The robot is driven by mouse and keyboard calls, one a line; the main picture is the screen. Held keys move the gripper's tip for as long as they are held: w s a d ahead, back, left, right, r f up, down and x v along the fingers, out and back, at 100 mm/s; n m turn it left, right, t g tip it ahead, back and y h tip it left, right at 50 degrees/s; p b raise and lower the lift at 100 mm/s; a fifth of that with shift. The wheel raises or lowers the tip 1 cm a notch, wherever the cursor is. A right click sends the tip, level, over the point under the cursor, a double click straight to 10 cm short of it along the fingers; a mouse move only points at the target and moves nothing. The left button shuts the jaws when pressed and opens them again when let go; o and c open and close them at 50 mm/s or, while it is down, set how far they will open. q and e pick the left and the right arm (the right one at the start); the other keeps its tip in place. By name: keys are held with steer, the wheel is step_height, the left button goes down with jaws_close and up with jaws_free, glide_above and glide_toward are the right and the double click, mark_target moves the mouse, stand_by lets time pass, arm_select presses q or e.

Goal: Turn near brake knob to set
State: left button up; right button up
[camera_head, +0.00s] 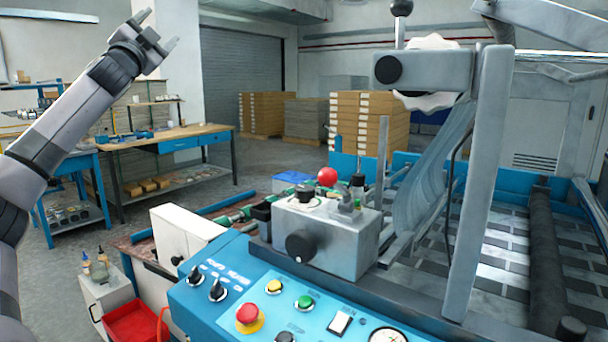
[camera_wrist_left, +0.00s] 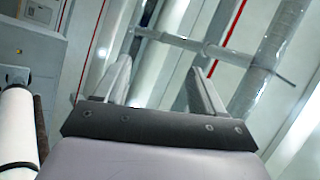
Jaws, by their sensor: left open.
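A round black knob (camera_head: 300,246) sits on the front of a grey metal box beside the control panel. Another round black knob (camera_head: 388,69) is on the end of the raised grey roller bracket. I cannot tell for sure which one is the near brake knob. My left gripper (camera_head: 155,30) is raised high at the upper left of the head view, well apart from both knobs. It is open and empty, and its two fingers show apart in the left wrist view (camera_wrist_left: 160,78) against ceiling pipes. My right gripper is not in view.
The blue control panel (camera_head: 270,300) carries a red stop button (camera_head: 249,315), switches and a gauge. A grey upright (camera_head: 480,190) and film web (camera_head: 440,160) stand right of the box. A wooden workbench (camera_head: 175,138) and stacked boxes (camera_head: 375,125) are behind.

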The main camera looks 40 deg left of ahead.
arm_select(q)
steer(key=w+d+r+m+t+h, duration=0.4)
steer(key=w+d+m+h, duration=0.2)
steer(key=d+m+h, duration=0.5)
steer(key=m+g+h+p, duration=0.3)
steer(key=m+g+h, duration=0.55)
steer(key=m, duration=0.35)
glide_above(304, 188)
step_height(304, 188, down, 11)
step_height(304, 188, down, 24)
steer(key=g+y+p, duration=0.1)
steer(key=g+y, duration=0.1)
steer(key=g, duration=0.2)
steer(key=g+y+p, duration=0.1)
steer(key=g+y, duration=0.2)
steer(key=g, duration=0.1)
steer(key=g+y+p, duration=0.1)
steer(key=g+y, duration=0.2)
steer(key=g, duration=0.1)
steer(key=shift+s+d+r+m, duration=0.1)
steer(key=shift+s+r+m, duration=0.05)
steer(key=shift+m, duration=0.15)
